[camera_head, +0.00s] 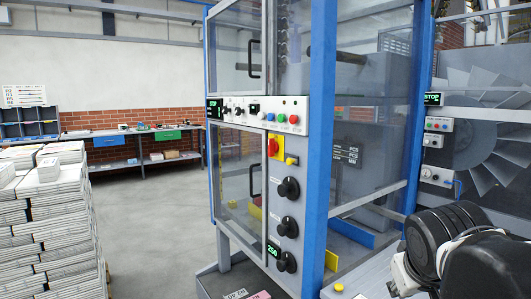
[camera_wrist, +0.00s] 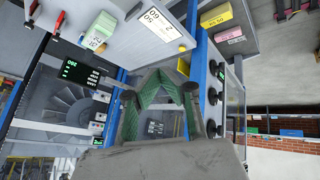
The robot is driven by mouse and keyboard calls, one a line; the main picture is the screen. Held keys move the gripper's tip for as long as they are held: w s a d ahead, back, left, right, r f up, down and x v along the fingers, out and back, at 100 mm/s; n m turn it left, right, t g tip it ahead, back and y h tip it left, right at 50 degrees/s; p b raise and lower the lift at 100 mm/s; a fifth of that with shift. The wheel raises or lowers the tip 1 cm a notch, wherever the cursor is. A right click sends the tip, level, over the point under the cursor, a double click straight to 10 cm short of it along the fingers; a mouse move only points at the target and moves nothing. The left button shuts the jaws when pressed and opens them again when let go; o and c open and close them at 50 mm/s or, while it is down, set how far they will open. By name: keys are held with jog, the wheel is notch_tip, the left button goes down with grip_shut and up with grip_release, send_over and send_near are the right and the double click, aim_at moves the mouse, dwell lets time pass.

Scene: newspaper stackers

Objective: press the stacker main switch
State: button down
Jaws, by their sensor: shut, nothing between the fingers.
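The stacker (camera_head: 322,120) is a tall machine with blue posts and clear doors. On its grey front panel is a red switch on a yellow plate (camera_head: 273,147), which looks like the main switch. A small yellow switch (camera_head: 291,160) sits just below and right of it. My gripper (camera_wrist: 168,82) shows in the wrist view with green fingers, shut and empty. It points past the stacker's post and is apart from the panel. I cannot make out the red switch in the wrist view. In the head view my dark arm is at the lower right; its fingers are not visible there.
Black knobs (camera_head: 288,188) run down the panel below the switch; knobs also show in the wrist view (camera_wrist: 213,97). Coloured buttons (camera_head: 281,118) sit above. Paper stacks (camera_head: 45,225) stand left. A second machine (camera_head: 487,130) is right. The floor left of the stacker is clear.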

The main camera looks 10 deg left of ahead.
jog(key=w+a+r+n+h, duration=0.1)
jog(key=w+a+r, duration=0.15)
jog(key=w, duration=0.25)
jog(key=w+a+r+n+t+p, duration=0.1)
jog(key=w+r, duration=0.2)
jog(key=w, duration=0.2)
jog(key=w+a+r+n+h, duration=0.1)
jog(key=w+a+r, duration=0.15)
jog(key=w, duration=0.35)
jog(key=n+t+h+p, duration=0.5)
jog(key=n+t+p, duration=0.25)
jog(key=p, duration=0.45)
send_near(272, 147)
jog(key=w+a+f, duration=0.2)
jog(key=w+a, duration=0.1)
jog(key=a, duration=0.3)
jog(key=shift+w+f, duration=0.1)
jog(key=shift+f, duration=0.15)
jog(key=shift+w, duration=0.1)
jog(key=p+x, duration=0.2)
jog(key=x, duration=0.7)
jog(key=shift+w+d+r, duration=0.1)
jog(key=shift+w+d, duration=0.05)
jog(key=shift+w, duration=0.15)
jog(key=shift+d, duration=0.2)
jog(key=shift+s+d+p, duration=0.45)
jog(key=shift+s+d, duration=0.75)
jog(key=shift+s, duration=0.2)
